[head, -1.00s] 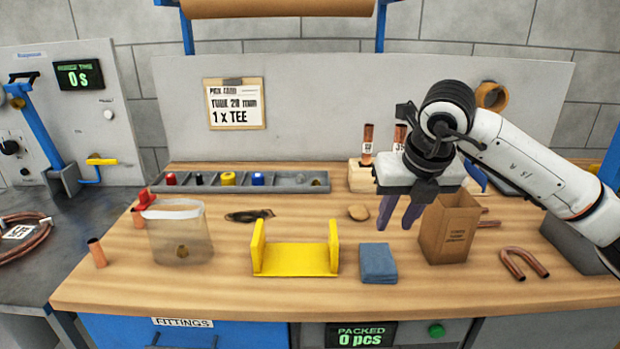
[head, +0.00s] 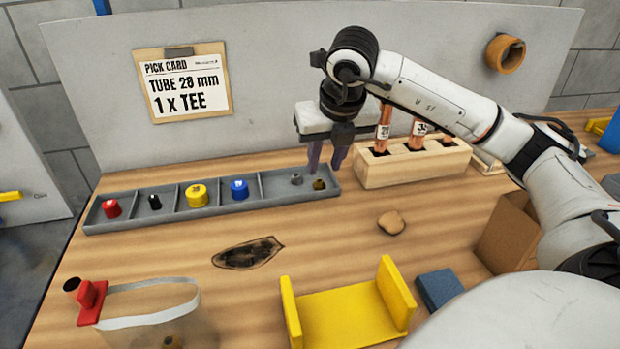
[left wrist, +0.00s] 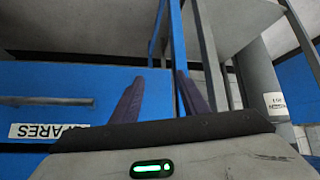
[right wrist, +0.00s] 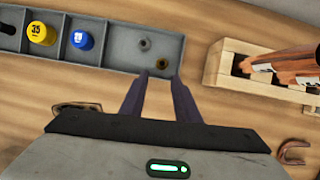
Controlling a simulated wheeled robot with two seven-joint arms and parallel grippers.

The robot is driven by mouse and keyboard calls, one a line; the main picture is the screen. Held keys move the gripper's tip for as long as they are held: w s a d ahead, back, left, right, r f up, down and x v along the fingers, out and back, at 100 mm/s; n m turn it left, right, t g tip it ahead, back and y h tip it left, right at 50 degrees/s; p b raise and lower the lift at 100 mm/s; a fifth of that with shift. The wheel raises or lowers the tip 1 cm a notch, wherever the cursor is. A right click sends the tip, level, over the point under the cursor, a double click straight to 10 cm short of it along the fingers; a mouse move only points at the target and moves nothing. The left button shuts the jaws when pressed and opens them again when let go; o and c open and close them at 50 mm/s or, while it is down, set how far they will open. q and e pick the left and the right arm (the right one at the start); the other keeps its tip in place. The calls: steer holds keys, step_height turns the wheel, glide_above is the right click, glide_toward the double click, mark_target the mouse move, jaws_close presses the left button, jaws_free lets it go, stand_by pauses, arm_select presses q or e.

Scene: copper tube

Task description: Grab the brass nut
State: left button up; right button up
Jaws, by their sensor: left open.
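The brass nut (head: 319,184) is a small dark brass ring in the right end compartment of the grey tray (head: 140,221). A small grey fitting (head: 296,179) lies beside it. In the right wrist view the nut (right wrist: 162,63) is just beyond the fingertips, with the grey fitting (right wrist: 145,44) farther off. My right gripper (head: 325,165) is open and empty, pointing down over the tray's right end. Its fingers stand apart in the right wrist view (right wrist: 160,80). My left gripper (left wrist: 160,82) is open and empty, away from the tabletop, facing a blue cabinet front.
A wooden block (head: 412,166) with copper tubes stands close right of the tray. Red, black, yellow and blue caps fill other compartments. A clear bag (head: 150,318), yellow cradle (head: 345,317), blue block (head: 440,287) and cardboard box (head: 505,235) stand nearer.

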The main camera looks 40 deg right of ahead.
mark_target(320, 182)
steer(key=shift+x, duration=0.95)
steer(key=shift+d+f, duration=0.1)
steer(key=shift+f, duration=0.2)
steer(key=p+x, duration=0.1)
steer(key=x, duration=0.3)
steer(key=shift+w+d+f, duration=0.15)
steer(key=shift+d, duration=0.05)
steer(key=shift+w+f, duration=0.15)
steer(key=shift+f, duration=0.05)
jaws_close()
arm_select(q)
steer(key=shift+d+r, duration=0.1)
steer(key=shift+r, duration=0.4)
